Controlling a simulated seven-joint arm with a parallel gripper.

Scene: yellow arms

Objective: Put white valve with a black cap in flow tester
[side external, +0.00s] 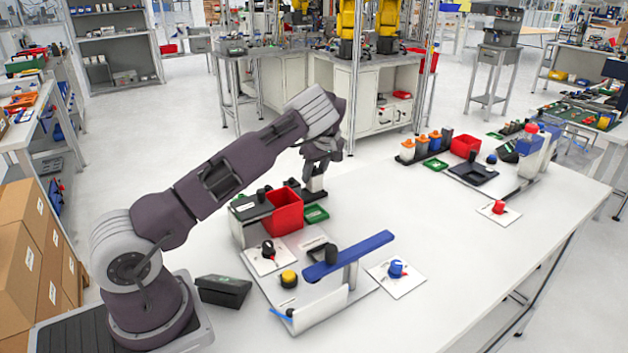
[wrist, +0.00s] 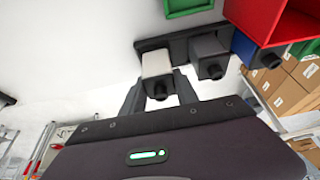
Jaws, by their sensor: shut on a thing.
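The white valve with a black cap (wrist: 156,64) is between my gripper's two fingers in the wrist view, its black cap toward the gripper. In the side external view, the white valve (side external: 316,184) shows just below my gripper (side external: 319,172). My gripper points down and is shut on the valve. The valve is at the black rack (side external: 323,195); I cannot tell whether it is seated or slightly raised. A fixture with a blue bar (side external: 347,255) over a light plate stands in front; I cannot tell for sure whether it is the flow tester.
A grey valve (wrist: 209,52) and a blue valve (wrist: 243,47) stand beside the white one. A red bin (side external: 285,212) and green tray (side external: 316,214) are close by. A black-capped piece (side external: 268,249), yellow button (side external: 289,278) and blue knob (side external: 396,268) sit nearer. The table's middle is clear.

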